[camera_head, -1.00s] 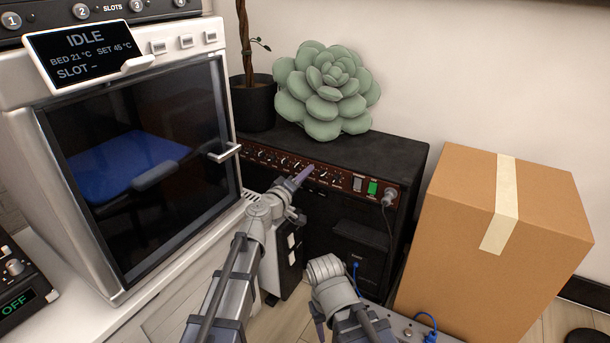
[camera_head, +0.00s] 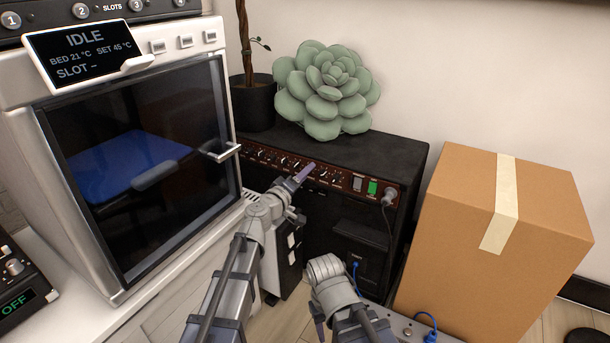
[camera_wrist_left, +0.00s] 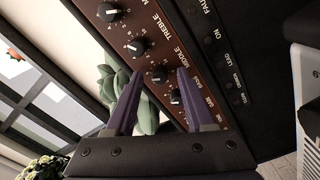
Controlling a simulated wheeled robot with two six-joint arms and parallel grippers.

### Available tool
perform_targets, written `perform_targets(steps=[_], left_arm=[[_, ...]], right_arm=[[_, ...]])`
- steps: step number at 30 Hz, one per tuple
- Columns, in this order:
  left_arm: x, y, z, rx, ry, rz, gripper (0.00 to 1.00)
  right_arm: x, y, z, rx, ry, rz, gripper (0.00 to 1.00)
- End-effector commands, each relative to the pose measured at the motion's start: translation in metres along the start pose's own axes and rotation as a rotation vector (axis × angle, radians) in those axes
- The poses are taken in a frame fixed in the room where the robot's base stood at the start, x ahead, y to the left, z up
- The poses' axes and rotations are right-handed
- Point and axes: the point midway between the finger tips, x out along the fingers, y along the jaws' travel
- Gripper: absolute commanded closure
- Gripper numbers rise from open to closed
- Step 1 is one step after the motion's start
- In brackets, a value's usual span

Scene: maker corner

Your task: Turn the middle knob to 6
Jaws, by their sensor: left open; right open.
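The amplifier (camera_head: 390,150) is a black box with a dark red control strip holding a row of black knobs. In the left wrist view the middle knob (camera_wrist_left: 159,75), beside the label MIDDLE, lies between the fingertips of my open left gripper (camera_wrist_left: 158,73). Whether the fingers touch it is not clear. Its exact setting is too small to read. The treble knob (camera_wrist_left: 137,46) is above it and the bass knob (camera_wrist_left: 177,97) below. In the head view my left gripper (camera_head: 304,173) is at the strip and covers some knobs. My right gripper (camera_head: 319,322) hangs low, away from the strip.
A green succulent (camera_head: 325,90) sits on the amplifier, with a potted plant (camera_head: 253,105) beside it. A white printer (camera_head: 75,190) stands close on the left. A cardboard box (camera_head: 500,240) is at the right. A cable plugs into the strip's right end.

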Motion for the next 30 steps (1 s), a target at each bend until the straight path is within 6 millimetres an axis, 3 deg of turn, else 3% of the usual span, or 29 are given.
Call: perform_targets(steps=[15, 26, 30], left_arm=[[-0.071, 0.0, 0.001, 0.0, 0.001, 0.0, 0.46], [-0.076, 0.0, 0.0, 0.0, -0.001, 0.0, 0.46], [-0.08, -0.002, 0.012, 0.035, -0.05, -0.007, 0.46]], right_arm=[[0.0, 0.0, 0.0, 0.0, 0.0, 0.0, 0.5], [0.0, 0.0, 0.0, 0.0, 0.0, 0.0, 0.5], [0.0, 0.0, 0.0, 0.0, 0.0, 0.0, 0.5]])
